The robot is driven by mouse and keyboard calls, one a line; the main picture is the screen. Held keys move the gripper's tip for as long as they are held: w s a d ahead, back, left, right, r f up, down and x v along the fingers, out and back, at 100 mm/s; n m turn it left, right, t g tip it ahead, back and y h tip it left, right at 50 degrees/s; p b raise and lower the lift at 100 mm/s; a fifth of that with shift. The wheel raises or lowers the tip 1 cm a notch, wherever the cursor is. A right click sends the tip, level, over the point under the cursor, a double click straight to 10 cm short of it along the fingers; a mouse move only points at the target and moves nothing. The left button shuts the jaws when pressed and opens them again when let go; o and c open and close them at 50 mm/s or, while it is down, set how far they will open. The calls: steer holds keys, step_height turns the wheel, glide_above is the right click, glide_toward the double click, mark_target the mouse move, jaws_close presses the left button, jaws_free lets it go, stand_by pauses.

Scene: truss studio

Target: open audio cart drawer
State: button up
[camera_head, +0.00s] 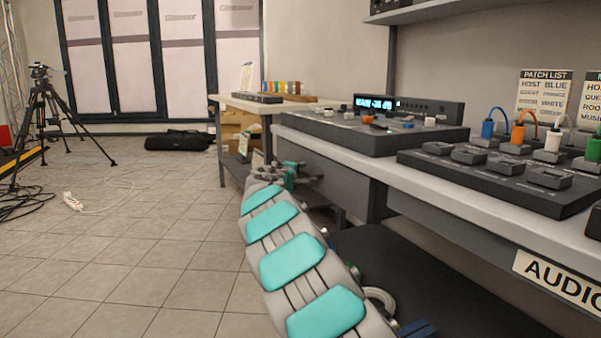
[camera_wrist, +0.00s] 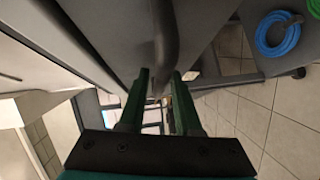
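The audio cart (camera_head: 450,195) stands on the right with a pale worktop and an AUDIO label. A dark grey drawer front (camera_head: 335,178) shows under the worktop's far part, seemingly closed, and partly hidden by my arm. My gripper (camera_head: 300,176) is beside this drawer front, small and partly hidden in the head view. In the wrist view, the two green fingers of my gripper (camera_wrist: 160,78) are apart, on either side of a dark curved bar handle (camera_wrist: 166,45). I see slim gaps beside the bar; firm contact cannot be told.
Mixers and patch gear (camera_head: 500,175) cover the worktop. A coiled blue cable (camera_wrist: 278,34) shows at the wrist view's right. Another table (camera_head: 240,104) stands behind the cart. A tripod (camera_head: 45,110), power strip (camera_head: 72,201) and cables are at left. The tiled floor between is clear.

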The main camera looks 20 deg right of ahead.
jaws_close()
stand_by(1.1)
